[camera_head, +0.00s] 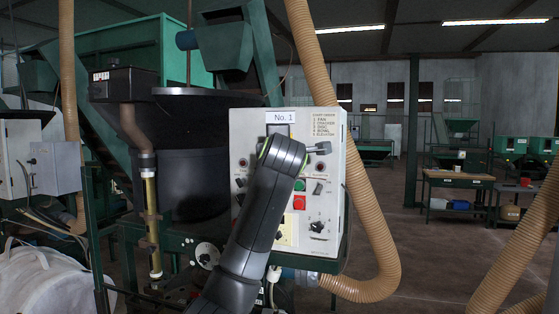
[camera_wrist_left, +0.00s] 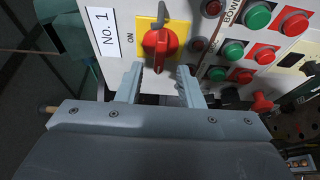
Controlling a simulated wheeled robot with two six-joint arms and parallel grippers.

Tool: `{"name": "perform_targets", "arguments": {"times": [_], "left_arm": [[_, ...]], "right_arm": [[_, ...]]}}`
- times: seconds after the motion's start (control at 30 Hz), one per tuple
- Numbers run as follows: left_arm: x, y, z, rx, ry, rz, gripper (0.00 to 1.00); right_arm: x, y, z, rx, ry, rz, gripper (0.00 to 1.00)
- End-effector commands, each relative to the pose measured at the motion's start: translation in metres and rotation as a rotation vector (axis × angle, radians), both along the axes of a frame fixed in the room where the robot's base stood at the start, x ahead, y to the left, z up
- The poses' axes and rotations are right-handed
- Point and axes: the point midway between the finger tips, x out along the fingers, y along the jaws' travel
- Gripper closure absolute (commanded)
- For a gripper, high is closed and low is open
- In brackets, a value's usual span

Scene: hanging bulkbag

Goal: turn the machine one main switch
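The machine one main switch is a red rotary knob (camera_wrist_left: 160,45) on a yellow plate (camera_wrist_left: 149,24) in the left wrist view. Its handle lies along the up-down direction of that picture, with the word ON to its left. My left gripper (camera_wrist_left: 159,76) is open, with its fingertips apart on either side of the handle's lower end. I cannot tell whether they touch it. In the head view the white control box (camera_head: 243,122) carries a "No. 1" label (camera_head: 282,117). My arm hides the knob and fingertips there. My right gripper is not in view.
Green and red push buttons (camera_wrist_left: 233,50) sit close to the right of the knob in the wrist view. A tan hose (camera_head: 376,220) hangs right of the box. A dark drum (camera_head: 190,150) stands to its left. The floor at the right is partly open, with workbenches (camera_head: 455,180) further back.

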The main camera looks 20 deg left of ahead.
Motion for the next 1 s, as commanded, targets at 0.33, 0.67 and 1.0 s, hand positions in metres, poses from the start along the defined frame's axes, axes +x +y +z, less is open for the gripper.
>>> {"name": "perform_targets", "arguments": {"times": [0.33,0.67,1.0], "left_arm": [[-0.075,-0.03,-0.004,-0.001,-0.005,-0.004,0.66],[-0.125,-0.048,-0.001,-0.001,0.0,-0.002,0.66],[-0.131,-0.05,0.0,-0.001,0.002,-0.001,0.66]], "right_arm": [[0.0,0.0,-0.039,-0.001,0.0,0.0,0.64],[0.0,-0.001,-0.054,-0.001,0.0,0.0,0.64],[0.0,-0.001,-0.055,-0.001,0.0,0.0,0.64]]}}
